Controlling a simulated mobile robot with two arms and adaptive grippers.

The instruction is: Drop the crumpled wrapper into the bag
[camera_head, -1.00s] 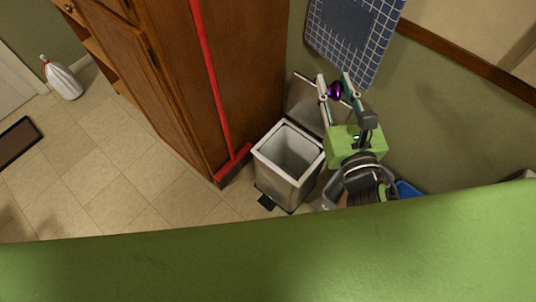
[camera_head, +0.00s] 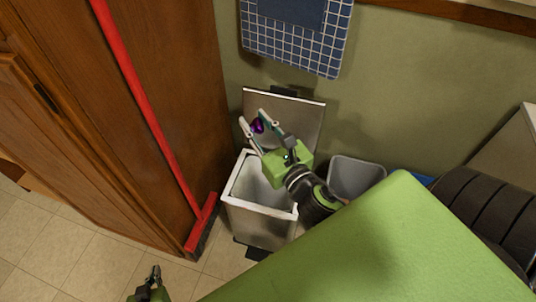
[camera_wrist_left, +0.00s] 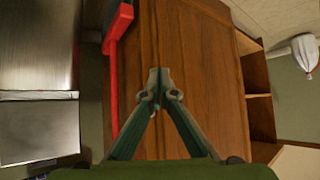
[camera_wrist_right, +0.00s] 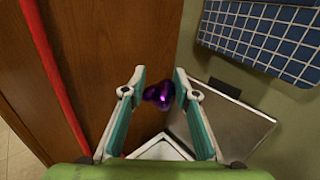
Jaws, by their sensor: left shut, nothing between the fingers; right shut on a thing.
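The crumpled wrapper (camera_wrist_right: 158,96) is shiny purple and sits between the fingertips of my right gripper (camera_wrist_right: 159,80). In the head view the wrapper (camera_head: 257,126) and my right gripper (camera_head: 253,118) are above the open metal bin, near its raised lid. My left gripper (camera_wrist_left: 158,82) is shut and empty, facing the wooden cabinet. In the head view my left gripper (camera_head: 154,273) shows at the bottom edge. A white bag (camera_wrist_left: 305,52) with a red tie stands at the right edge of the left wrist view, away from both grippers.
The open metal bin (camera_head: 229,194) stands between the wooden cabinet (camera_head: 165,60) and a grey bin (camera_head: 357,178). A red broom (camera_head: 142,105) leans on the cabinet. A blue checked towel (camera_head: 295,40) hangs on the wall. Tiled floor (camera_head: 75,255) is clear at lower left.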

